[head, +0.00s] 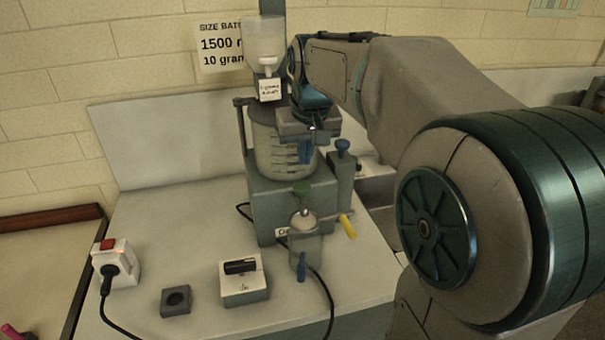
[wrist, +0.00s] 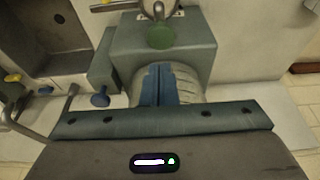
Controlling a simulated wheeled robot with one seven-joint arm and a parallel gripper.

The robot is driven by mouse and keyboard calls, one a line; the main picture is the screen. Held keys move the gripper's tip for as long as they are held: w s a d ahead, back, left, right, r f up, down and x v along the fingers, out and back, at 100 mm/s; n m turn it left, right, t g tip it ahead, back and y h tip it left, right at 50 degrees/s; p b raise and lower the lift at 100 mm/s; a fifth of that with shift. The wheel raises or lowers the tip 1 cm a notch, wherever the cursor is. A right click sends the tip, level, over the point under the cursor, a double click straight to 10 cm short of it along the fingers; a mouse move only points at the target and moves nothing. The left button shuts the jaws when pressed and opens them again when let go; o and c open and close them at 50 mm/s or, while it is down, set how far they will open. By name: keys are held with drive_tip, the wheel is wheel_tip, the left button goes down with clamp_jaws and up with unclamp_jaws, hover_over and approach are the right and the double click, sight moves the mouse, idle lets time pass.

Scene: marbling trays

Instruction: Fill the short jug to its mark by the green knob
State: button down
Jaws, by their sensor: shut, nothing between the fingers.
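The green knob (head: 302,188) sits on the upper front of a grey-green machine (head: 264,205). It shows in the wrist view (wrist: 160,37) just beyond my fingertips. My gripper (head: 305,158) is shut and empty, pointing down in front of a clear vessel with graduation marks (head: 268,152). In the wrist view its blue fingers (wrist: 159,72) are together, apart from the knob. Below the knob is a grey metal vessel-like part (head: 304,247) with a blue piece on its front and a yellow lever (head: 347,227) beside it. I cannot tell whether this is the short jug; no fill mark or level shows there.
A blue knob (head: 343,146) stands right of the knob's machine. On the white bench are a switch box (head: 243,291), a small dark block with a hole (head: 175,301) and a socket with a red switch (head: 115,262). Cables cross the front. A white bottle (head: 264,42) hangs above.

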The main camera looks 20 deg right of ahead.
sight(304, 188)
drive_tip(key=x, duration=0.4)
drive_tip(key=s+x, duration=0.1)
drive_tip(key=shift+w+f, duration=0.1)
drive_tip(key=shift+f, duration=0.45)
wheel_tip(304, 188, down, 3)
drive_tip(key=shift+r+b, duration=0.1)
drive_tip(key=shift+b, duration=0.85)
idle(1.2)
idle(3.9)
